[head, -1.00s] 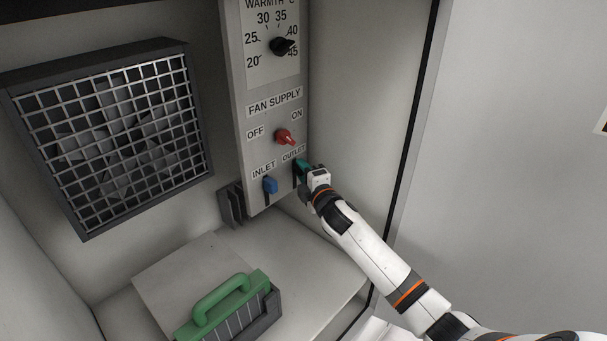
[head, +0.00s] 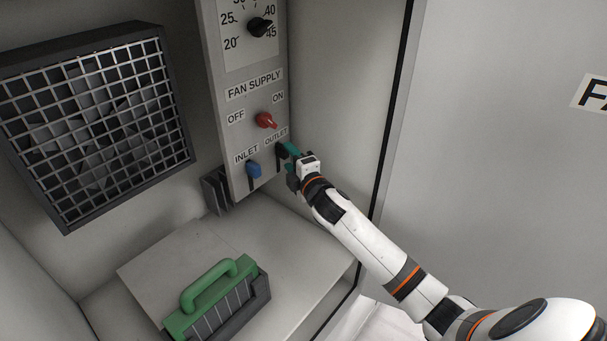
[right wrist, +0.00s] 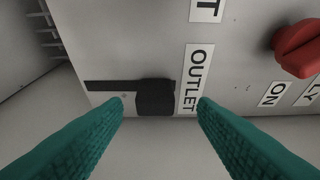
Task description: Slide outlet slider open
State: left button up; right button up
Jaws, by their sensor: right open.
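The outlet slider is a dark block (right wrist: 156,97) at the OUTLET-label end of its dark slot (right wrist: 105,86) in the right wrist view. In the head view the slot (head: 279,158) lies below the OUTLET label, and the slider is hard to make out beside my gripper. My right gripper (head: 285,157) is open at the panel's lower right edge. In the right wrist view its two teal fingers (right wrist: 160,102) are spread, with the slider between them in the picture. I see gaps on both sides and no clear contact. My left gripper is not in view.
On the control panel (head: 236,100) are a blue inlet slider (head: 254,170), a red fan switch (head: 265,120) and a black warmth knob (head: 260,27). A fan grille (head: 95,120) is at left. A side wall (head: 335,100) is close right.

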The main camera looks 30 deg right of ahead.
jog(key=s+b, duration=0.1)
jog(key=s, duration=0.8)
jog(key=shift+a, duration=0.2)
jog(key=shift+s, duration=0.1)
